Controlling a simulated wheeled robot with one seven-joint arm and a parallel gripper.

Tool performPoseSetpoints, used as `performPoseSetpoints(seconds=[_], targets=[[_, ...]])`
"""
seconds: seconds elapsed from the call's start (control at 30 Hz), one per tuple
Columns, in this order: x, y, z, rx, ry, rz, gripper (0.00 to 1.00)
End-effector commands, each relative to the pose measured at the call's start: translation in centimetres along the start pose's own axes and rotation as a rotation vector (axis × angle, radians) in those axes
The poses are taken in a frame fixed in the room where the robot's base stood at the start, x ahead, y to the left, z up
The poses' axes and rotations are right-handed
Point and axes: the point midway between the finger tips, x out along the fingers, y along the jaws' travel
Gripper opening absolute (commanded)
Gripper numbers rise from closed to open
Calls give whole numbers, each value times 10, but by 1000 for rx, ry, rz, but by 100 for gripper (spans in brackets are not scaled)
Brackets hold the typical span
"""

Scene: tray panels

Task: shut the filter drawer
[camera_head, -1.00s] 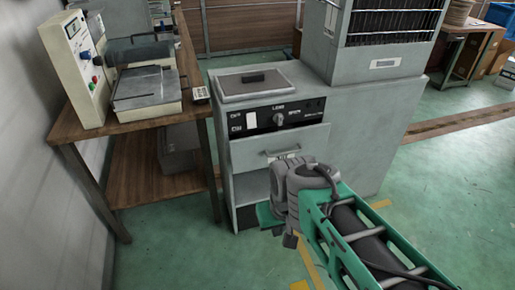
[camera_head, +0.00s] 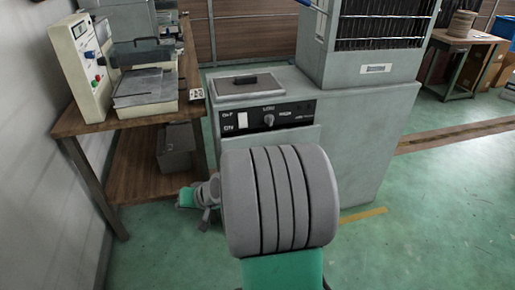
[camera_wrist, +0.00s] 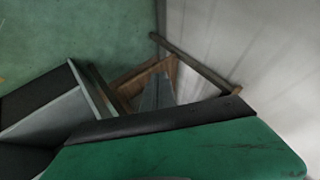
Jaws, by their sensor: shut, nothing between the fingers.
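The filter drawer's grey front (camera_head: 272,137) shows as a strip under the black control panel of the grey cabinet. My arm covers its lower part and handle, so I cannot tell how far it stands out. My gripper (camera_head: 188,198) is left of the cabinet front, low, beside the wooden table, apart from the visible drawer front. Its fingers are shut and empty. In the wrist view a green part of it with a black edge (camera_wrist: 170,122) fills the bottom. A grey and dark box-like part (camera_wrist: 45,105), probably of the cabinet, lies at the left there.
The wooden table (camera_head: 85,122) with instruments stands left of the cabinet (camera_head: 355,130). Its legs also show in the wrist view (camera_wrist: 195,62). A grey box (camera_head: 176,149) sits on its lower shelf. Green floor (camera_head: 440,215) is clear at the right.

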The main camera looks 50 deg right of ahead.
Motion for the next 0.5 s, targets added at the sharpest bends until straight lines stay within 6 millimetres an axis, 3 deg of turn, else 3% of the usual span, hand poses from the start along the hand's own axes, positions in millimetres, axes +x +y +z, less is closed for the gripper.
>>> performPoseSetpoints(seconds=[0.03,0.07,0.13,0.2,0.3,0.4,0.5], targets=[[5,41,-28,175,137,-64,0],[1,62,-48,275,233,-111,0],[-23,117,-88,500,468,-209,0],[-60,175,-112,699,691,-285,0],[-107,236,-122,883,921,-354,0],[-131,264,-122,962,1027,-385,0],[-134,269,-127,976,1050,-393,0]])
